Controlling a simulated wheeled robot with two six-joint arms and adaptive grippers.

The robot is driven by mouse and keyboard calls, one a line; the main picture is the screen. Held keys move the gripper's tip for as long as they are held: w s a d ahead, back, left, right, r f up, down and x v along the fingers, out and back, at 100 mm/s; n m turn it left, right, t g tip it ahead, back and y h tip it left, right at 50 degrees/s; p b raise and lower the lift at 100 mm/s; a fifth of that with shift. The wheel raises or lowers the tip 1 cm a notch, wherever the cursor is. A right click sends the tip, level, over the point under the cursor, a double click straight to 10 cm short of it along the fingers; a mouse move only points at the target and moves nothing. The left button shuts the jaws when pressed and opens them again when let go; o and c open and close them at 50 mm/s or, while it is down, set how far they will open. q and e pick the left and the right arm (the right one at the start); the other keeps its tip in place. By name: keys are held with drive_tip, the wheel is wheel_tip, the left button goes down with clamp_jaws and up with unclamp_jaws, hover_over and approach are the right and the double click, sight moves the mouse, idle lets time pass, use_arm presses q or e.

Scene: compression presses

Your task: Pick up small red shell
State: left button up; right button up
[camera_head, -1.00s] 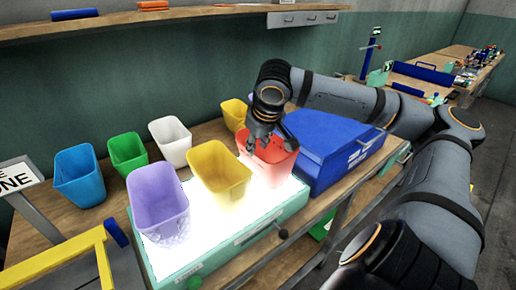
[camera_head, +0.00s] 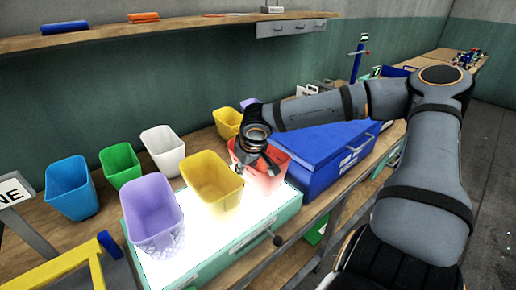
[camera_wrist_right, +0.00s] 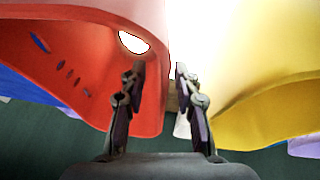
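The small red shell (camera_head: 264,186) is an open cup-like shape on the glowing white panel, beside the yellow shell (camera_head: 212,188). In the right wrist view the red shell (camera_wrist_right: 60,62) fills the left side and the yellow shell (camera_wrist_right: 262,112) the right. My right gripper (camera_head: 257,168) is at the red shell's rim. In the right wrist view its fingers (camera_wrist_right: 159,72) are apart, one over the red shell's opening and the other in the gap beside the yellow shell. The red wall's edge lies between them. Whether they touch it cannot be told. My left gripper is not in view.
A purple shell (camera_head: 152,210) shares the white panel (camera_head: 215,235). Blue (camera_head: 70,188), green (camera_head: 121,165) and white (camera_head: 163,152) shells stand behind on the wooden bench. A large blue box (camera_head: 318,160) stands close on the right, under my right arm.

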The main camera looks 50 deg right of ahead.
drive_tip(key=x, duration=0.2)
drive_tip(key=shift+w+f, duration=0.15)
drive_tip(key=shift+f, duration=0.15)
drive_tip(key=shift+f+b, duration=0.2)
drive_tip(key=shift+b, duration=0.15)
idle(0.3)
clamp_jaws()
